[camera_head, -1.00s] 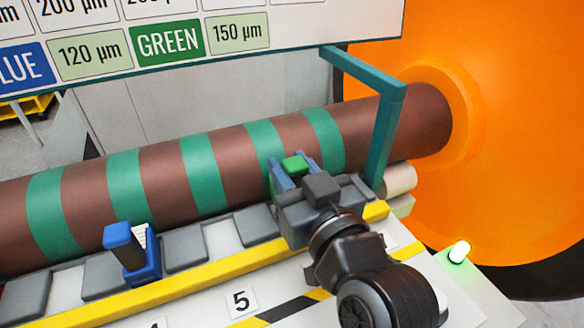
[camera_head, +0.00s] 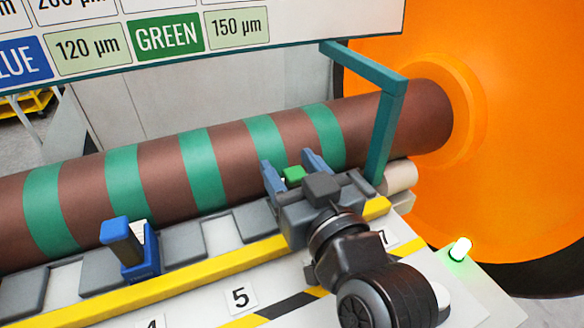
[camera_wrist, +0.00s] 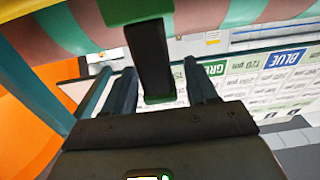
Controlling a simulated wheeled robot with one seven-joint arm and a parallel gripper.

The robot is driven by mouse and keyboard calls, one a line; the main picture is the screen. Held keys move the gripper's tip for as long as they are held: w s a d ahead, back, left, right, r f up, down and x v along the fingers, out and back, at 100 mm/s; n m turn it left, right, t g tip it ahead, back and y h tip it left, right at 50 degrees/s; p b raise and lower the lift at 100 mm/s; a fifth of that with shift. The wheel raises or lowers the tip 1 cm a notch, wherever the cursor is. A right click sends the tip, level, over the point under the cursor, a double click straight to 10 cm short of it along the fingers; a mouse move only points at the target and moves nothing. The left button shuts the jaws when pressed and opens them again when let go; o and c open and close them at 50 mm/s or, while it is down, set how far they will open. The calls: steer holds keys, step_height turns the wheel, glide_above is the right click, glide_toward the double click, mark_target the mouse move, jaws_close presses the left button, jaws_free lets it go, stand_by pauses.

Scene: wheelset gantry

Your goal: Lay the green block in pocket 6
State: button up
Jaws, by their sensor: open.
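The green block (camera_head: 293,174) shows between the two fingers of my gripper (camera_head: 294,168) in the head view, in front of the brown axle. My gripper is open, with a gap on each side of the block. In the wrist view, a dark upright part (camera_wrist: 150,55) with green at both ends stands between the spread fingers (camera_wrist: 160,90) and appears apart from them. My gripper and arm hide the block's lower part and what it rests on. Pocket 6 and its label are hidden behind my arm; label 5 (camera_head: 240,298) shows to the left.
A blue block (camera_head: 130,250) stands in the row of grey pads to the left. The brown axle (camera_head: 230,165) with green bands runs behind the row. A teal post (camera_head: 386,135) rises close to the right of my gripper. A sign board (camera_head: 210,35) hangs above.

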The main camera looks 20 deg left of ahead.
steer(key=shift+r+p, duration=0.3)
steer(key=shift+r, duration=0.25)
steer(key=b+v, duration=0.2)
steer(key=v, duration=1)
